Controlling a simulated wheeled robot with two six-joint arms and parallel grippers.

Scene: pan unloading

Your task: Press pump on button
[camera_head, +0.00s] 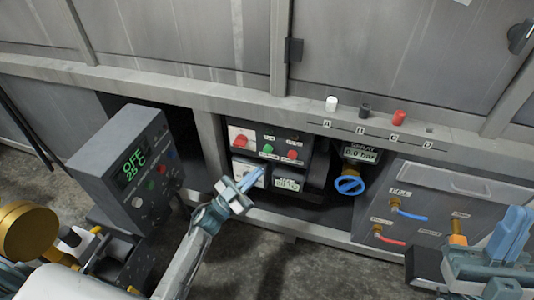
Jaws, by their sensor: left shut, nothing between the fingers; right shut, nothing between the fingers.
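A dark control panel (282,133) is set in the recess at the middle. It carries a green button (268,149), a red button (292,154) to its right and a larger red button (240,141) on a pale plate to its left. The labels are too small to read, so I cannot tell which one is pump on. My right gripper (513,228) is shut and empty at the far right.
A grey control box (110,165) reading OFF and 25 C stands at the left. A blue valve wheel (348,185) sits below a 0.0 bar display (360,154). White, black and red caps line the ledge (450,150). A panel with blue and red hoses is at right.

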